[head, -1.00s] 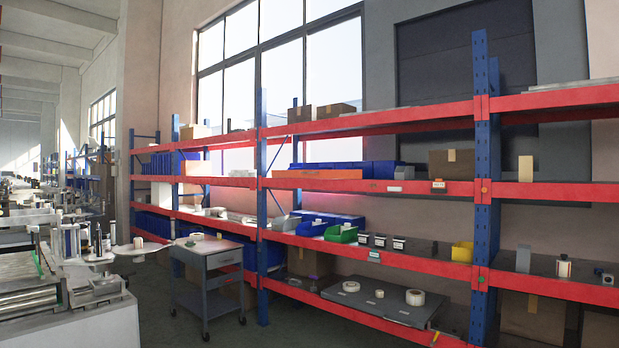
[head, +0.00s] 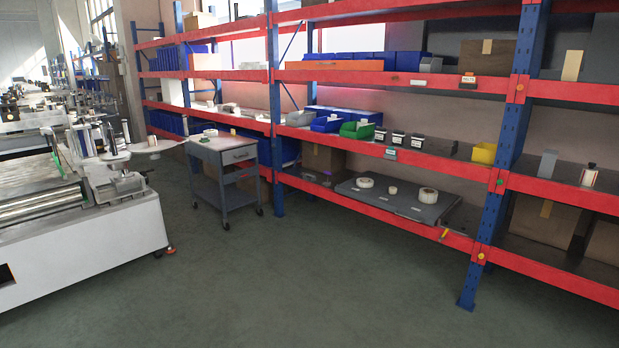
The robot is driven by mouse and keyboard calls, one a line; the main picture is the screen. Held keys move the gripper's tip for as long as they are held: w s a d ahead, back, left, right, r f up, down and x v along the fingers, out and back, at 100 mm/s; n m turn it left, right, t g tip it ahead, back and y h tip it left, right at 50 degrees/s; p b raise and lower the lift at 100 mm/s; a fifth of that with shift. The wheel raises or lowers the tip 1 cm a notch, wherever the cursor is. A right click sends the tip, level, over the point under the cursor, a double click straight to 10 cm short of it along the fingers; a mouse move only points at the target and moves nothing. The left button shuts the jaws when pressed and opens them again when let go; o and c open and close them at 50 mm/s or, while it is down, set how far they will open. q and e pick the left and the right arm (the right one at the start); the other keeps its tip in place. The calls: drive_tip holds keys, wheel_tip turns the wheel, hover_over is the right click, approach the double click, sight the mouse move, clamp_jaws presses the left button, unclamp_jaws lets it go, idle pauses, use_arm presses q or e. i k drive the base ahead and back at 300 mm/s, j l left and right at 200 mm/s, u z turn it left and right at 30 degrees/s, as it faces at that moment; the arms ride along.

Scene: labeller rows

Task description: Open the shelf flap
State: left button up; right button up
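I cannot pick out the shelf flap for certain. A flat grey panel (head: 408,204) lies on the lower shelf of the red and blue rack, at right of centre in the head view. It looks flat rather than raised. White rolls (head: 428,195) and small pale labels rest on it. Neither of my grippers is in view.
The rack (head: 277,140) runs along the wall with bins and boxes. A grey wheeled cart (head: 222,180) stands before its left part. A white machine (head: 85,240) fills the left side. The green-grey floor (head: 310,285) between them is clear.

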sight(369, 64)
drive_tip(key=i, duration=3.05)
